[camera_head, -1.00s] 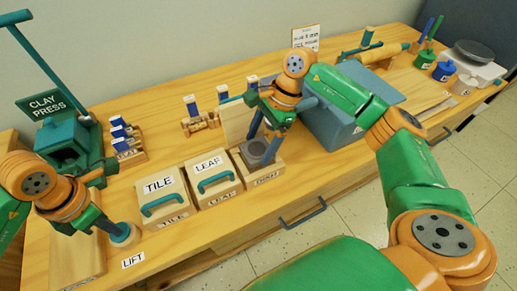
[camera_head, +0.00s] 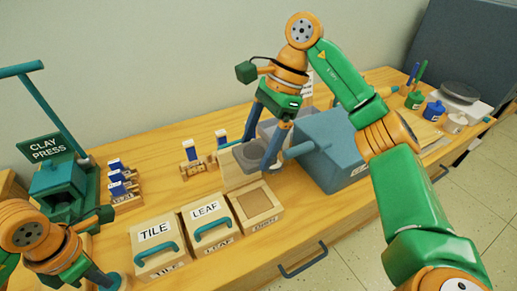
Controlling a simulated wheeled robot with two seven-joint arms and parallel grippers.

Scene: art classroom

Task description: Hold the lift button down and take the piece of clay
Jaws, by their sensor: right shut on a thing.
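The button is cut off by the bottom edge and partly hidden by the gripper.
TILE (camera_head: 175,262) and LEAF (camera_head: 208,228) boxes with teal handles stand left of the third box. A clay press (camera_head: 60,180) and stamp racks (camera_head: 122,185) stand at the left. A blue-grey box (camera_head: 335,150) is just right of the held piece. Pots and a scale (camera_head: 462,93) stand far right.

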